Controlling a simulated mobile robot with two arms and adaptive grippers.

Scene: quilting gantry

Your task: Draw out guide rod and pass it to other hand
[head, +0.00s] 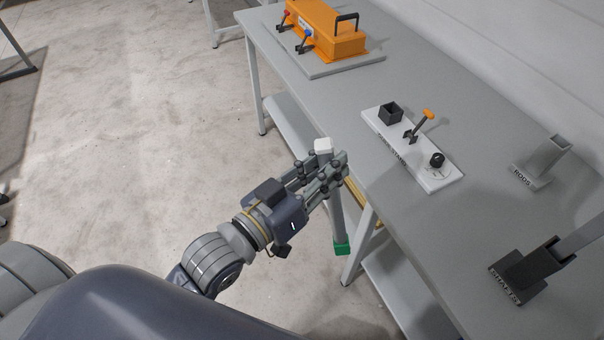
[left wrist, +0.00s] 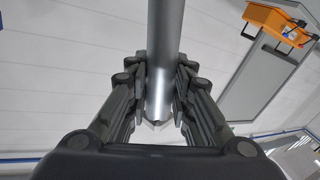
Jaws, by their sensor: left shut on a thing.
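The guide rod is a grey metal bar (head: 336,212) with a white cap (head: 323,146) at its upper end and a green block (head: 342,248) at its lower end. My left gripper (head: 325,175) is shut around the rod just below the white cap. The rod hangs nearly upright in front of the table's near edge, clear of the tabletop. In the left wrist view the grey rod (left wrist: 161,50) passes between the two sets of fingers (left wrist: 160,95). My right gripper is not in view.
A grey holder marked RODS (head: 545,163) stands on the table (head: 400,220), with an open top. A dark SHAFTS holder (head: 520,275) with a grey bar is nearer. A white board with small fittings (head: 440,178) and an orange box (head: 325,32) lie further back.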

